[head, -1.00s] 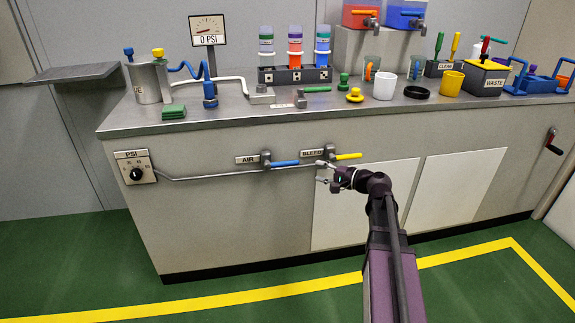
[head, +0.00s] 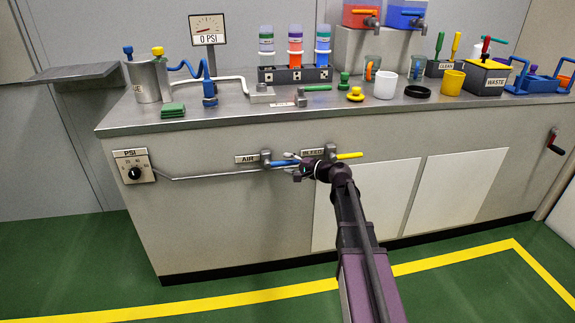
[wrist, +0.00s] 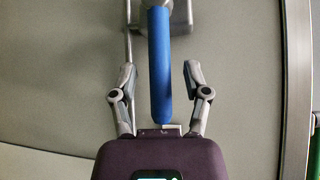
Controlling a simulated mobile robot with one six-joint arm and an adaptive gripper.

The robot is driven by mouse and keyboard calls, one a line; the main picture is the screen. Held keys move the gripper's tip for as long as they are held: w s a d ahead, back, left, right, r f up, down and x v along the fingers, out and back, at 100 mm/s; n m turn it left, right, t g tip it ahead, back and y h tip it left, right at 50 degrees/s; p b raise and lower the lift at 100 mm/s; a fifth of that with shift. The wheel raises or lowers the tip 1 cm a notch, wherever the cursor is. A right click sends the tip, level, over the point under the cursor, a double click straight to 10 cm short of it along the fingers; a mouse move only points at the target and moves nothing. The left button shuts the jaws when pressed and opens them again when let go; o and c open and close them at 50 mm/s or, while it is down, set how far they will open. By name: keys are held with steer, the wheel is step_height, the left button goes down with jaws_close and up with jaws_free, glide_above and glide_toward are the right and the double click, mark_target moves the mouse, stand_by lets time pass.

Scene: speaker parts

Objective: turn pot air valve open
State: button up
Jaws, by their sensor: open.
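The air valve (head: 266,159) sits on the counter's front panel beside the AIR label (head: 247,159). Its blue lever (head: 279,164) lies about level along the pipe, pointing right, partly hidden by my gripper in the head view. My gripper (head: 291,161) is at the lever's right end. In the wrist view, my open gripper (wrist: 160,72) has one finger on each side of the blue lever (wrist: 160,50), with visible gaps on both sides. The lever's free end lies close to the palm.
The bleed valve's yellow lever (head: 348,156) is just right of my gripper. A pressure dial (head: 134,173) is at the pipe's left end. The gauge (head: 207,29) above the counter reads 0 PSI. White panels (head: 365,205) are below right.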

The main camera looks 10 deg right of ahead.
steer(key=shift+w+a, duration=0.2)
jaws_close()
